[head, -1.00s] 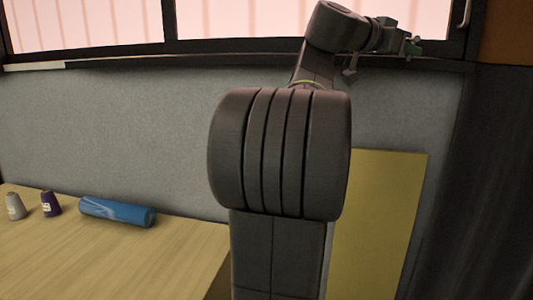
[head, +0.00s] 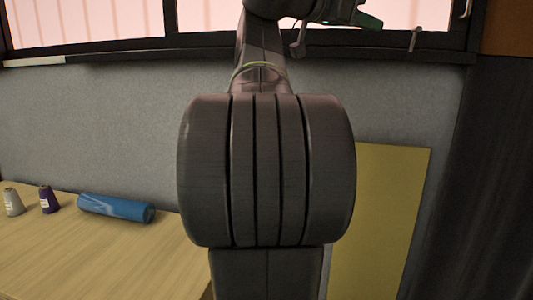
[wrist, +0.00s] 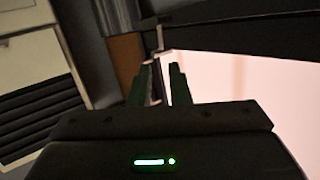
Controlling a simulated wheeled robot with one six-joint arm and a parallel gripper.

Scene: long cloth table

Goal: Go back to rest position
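My gripper (wrist: 159,72) shows in the wrist view with two dark green fingers standing apart. The space between them holds nothing that I can see gripped; a thin window handle shows behind it. In the head view my arm is raised and folded up in front of the window, and part of my gripper (head: 366,19) shows near the top edge. The upper part of my arm there is cut off by the frame.
A wooden-topped table (head: 90,255) is at the lower left. A yellow panel (head: 385,215) leans on the grey wall (head: 100,120). A dark curtain (head: 490,190) hangs at the right.

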